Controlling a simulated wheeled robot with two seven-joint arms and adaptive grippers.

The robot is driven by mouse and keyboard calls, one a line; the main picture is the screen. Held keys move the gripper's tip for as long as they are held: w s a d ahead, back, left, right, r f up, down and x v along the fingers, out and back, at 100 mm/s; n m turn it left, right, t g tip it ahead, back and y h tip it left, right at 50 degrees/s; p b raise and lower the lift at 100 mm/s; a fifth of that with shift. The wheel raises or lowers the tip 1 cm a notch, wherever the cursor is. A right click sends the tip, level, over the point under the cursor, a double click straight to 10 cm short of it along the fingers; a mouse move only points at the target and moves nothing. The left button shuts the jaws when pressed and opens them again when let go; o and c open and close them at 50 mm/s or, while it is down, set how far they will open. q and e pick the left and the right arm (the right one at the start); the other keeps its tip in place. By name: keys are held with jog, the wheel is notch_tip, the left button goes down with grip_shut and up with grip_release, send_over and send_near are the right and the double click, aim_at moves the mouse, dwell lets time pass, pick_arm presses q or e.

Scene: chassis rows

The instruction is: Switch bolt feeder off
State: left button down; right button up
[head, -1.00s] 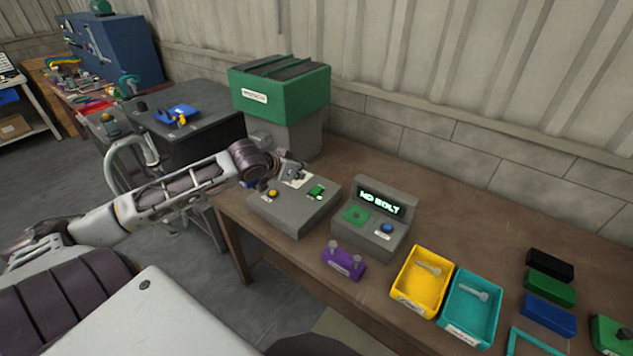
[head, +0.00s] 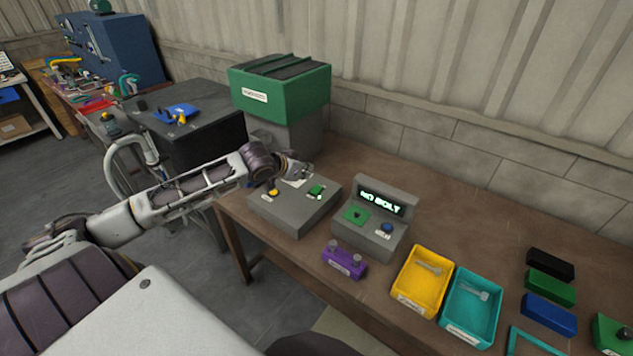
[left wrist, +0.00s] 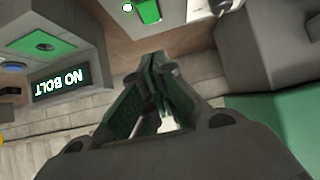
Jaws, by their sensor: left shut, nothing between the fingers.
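The bolt feeder is a green-topped grey machine (head: 280,95) at the back of the bench. In front of it stands a low grey control box (head: 295,215) with a yellow button (head: 272,192) and a green switch (head: 317,191). In the left wrist view the green switch (left wrist: 148,11) is at the top edge, with a small white light beside it. My left gripper (head: 306,172) is shut and empty, above the back of the control box and apart from the switch. Its closed fingers (left wrist: 160,62) fill the middle of the left wrist view. My right gripper is not in view.
A grey tester (head: 372,240) with a "NO BOLT" display (head: 381,202) stands right of the control box. A purple block (head: 344,263), a yellow tray (head: 404,302) and a teal tray (head: 458,325) lie along the front. The back right of the bench is clear.

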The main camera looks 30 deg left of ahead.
aim_at(317, 189)
pick_arm(q)
jog(key=shift+x, duration=2.95)
jog(key=shift+w+d+f, duration=0.1)
jog(key=shift+w+f, duration=0.3)
jog(key=shift+w, duration=0.1)
jog(key=shift+w+f, duration=0.15)
jog(key=shift+f, duration=1.75)
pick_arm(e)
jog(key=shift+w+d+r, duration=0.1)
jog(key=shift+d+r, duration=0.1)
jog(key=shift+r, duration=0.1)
pick_arm(q)
jog(key=shift+p, duration=0.35)
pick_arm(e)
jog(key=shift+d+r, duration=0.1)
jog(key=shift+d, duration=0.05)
